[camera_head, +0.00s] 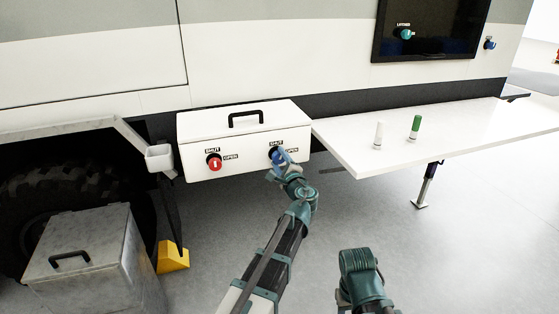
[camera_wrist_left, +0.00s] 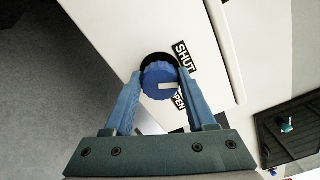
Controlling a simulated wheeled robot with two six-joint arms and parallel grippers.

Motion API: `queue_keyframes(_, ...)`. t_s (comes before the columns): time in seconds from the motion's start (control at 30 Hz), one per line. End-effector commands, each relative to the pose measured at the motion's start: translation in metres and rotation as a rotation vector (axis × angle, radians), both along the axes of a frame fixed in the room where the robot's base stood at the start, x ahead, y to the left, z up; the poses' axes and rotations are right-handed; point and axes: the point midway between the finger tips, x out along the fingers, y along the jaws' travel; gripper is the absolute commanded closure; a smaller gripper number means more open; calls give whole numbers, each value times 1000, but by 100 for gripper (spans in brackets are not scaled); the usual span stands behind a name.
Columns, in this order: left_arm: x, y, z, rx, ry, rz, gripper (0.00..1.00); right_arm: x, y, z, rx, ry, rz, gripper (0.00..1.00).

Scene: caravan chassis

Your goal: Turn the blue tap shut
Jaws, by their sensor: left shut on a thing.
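The blue tap (camera_head: 277,154) is on the right of the white box's front face, with a SHUT label above it and an OPEN label partly hidden by my gripper. My left gripper (camera_head: 281,160) is at the tap. In the left wrist view, the ribbed blue knob (camera_wrist_left: 157,76) sits between the two fingertips (camera_wrist_left: 160,82), which close on its sides. A pale mark on the knob points right, between the SHUT label and the partly covered OPEN label. My right arm's teal end (camera_head: 360,270) is low in the head view, away from the tap; its fingers do not show clearly.
A red tap (camera_head: 214,162) is left on the same white box (camera_head: 195,137). A white shelf (camera_head: 345,150) juts out at right, holding a white bottle (camera_head: 378,135) and a green one (camera_head: 415,127). A metal box (camera_head: 85,245) and yellow chock (camera_head: 172,258) stand at left.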

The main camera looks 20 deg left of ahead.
Motion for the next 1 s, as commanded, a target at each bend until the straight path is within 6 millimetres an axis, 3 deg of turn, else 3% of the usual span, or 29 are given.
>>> queue_keyframes(0.5, -1, 0, -2, -298, -199, 1, 100, 0, 0, -2, 0, 0, 0, 50)
queue_keyframes(1.0, -1, 0, -3, -374, -250, 1, 99, 0, 0, -2, 0, 0, 0, 50)
